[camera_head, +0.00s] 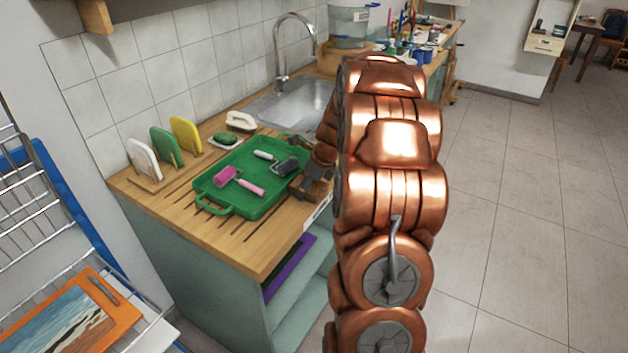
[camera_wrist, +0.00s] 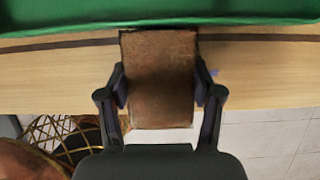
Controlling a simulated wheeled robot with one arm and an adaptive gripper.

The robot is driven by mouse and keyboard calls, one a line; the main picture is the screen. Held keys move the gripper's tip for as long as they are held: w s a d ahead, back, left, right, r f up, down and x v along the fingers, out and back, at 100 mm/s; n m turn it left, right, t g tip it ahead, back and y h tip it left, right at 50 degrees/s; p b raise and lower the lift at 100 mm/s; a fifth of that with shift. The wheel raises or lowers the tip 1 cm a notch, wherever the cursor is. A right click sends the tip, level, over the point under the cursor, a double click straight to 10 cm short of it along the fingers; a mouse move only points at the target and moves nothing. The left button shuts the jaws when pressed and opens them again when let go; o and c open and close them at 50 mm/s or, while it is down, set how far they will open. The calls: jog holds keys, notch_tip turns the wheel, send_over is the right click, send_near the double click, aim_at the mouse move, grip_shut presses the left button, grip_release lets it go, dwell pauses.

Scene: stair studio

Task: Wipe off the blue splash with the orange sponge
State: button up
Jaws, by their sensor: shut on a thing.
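My gripper (camera_wrist: 160,90) is shut on a brownish-orange block, the sponge (camera_wrist: 158,70), with one finger on each side of it. The sponge is over the front strip of the wooden counter, beside the green tray's edge; I cannot tell whether it touches the wood. A small blue mark (camera_wrist: 214,72), likely part of the blue splash, shows just right of the right finger. Any more of the splash is hidden by the sponge and fingers. In the head view my gripper (camera_head: 314,184) is at the counter's front edge, right of the tray, and the splash cannot be made out.
The green tray (camera_head: 209,185) holds a pink roller (camera_head: 239,181) and a dark roller (camera_head: 283,164). A sink (camera_head: 296,108) lies behind. White, green and yellow boards (camera_head: 185,133) stand at the wall. A wire rack (camera_head: 40,200) is at left. Open floor (camera_head: 510,200) lies right.

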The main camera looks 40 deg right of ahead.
aim_at(297, 201)
jog(key=a, duration=0.2)
jog(key=s+a+p, duration=0.1)
jog(key=shift+s+a, duration=0.15)
jog(key=shift+a, duration=0.25)
notch_tip(297, 201, up, 8)
jog(key=p, duration=0.5)
jog(key=shift+p, duration=0.3)
